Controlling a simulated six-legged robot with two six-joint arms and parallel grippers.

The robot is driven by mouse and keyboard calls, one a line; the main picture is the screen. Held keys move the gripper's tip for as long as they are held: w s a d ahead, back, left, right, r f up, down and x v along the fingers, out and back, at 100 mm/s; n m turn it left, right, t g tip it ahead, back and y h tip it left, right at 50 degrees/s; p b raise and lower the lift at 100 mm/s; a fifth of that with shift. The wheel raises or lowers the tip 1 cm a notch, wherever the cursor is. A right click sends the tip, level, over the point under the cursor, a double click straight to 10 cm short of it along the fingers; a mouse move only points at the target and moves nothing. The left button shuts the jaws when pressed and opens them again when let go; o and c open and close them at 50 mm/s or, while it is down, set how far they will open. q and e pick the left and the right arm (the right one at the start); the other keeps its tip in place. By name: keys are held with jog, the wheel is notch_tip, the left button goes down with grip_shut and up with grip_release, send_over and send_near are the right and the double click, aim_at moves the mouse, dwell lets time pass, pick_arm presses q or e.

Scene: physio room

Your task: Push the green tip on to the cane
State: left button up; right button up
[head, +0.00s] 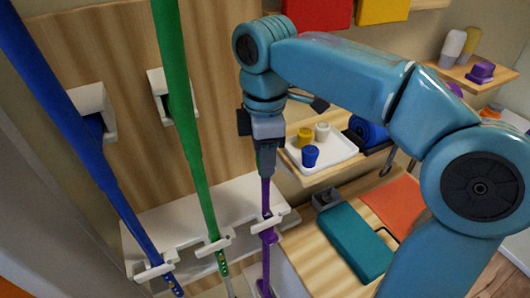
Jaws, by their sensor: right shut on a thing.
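My right gripper (266,155) points down and is shut on the upper part of a purple cane (266,192), which runs down through a white clip. A green cane (188,115) stands left of it in a white holder, its lower end near the bottom edge. A blue cane (75,125) leans further left in another holder. A white tray (338,155) holds a mustard tip (305,138), a cream tip (322,131) and a blue tip (310,156). I see no green tip. My left gripper is not in view.
The tray stands on a wooden shelf beside a rolled dark blue item (368,130). Below lie a teal case (352,243) and an orange mat (392,208). A far shelf (462,73) carries pale bottles (453,45) and a purple item (481,72). White holders (92,108) project from the wooden panel.

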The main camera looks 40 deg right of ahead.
jog(key=shift+f+b, duration=1.15)
jog(key=shift+f, duration=0.45)
jog(key=o, duration=1.7)
jog(key=shift+r, duration=0.15)
notch_tip(320, 180, up, 5)
jog(key=p, duration=0.5)
jog(key=shift+r, duration=0.2)
jog(key=shift+r+p, duration=1.15)
jog(key=shift+r, duration=0.05)
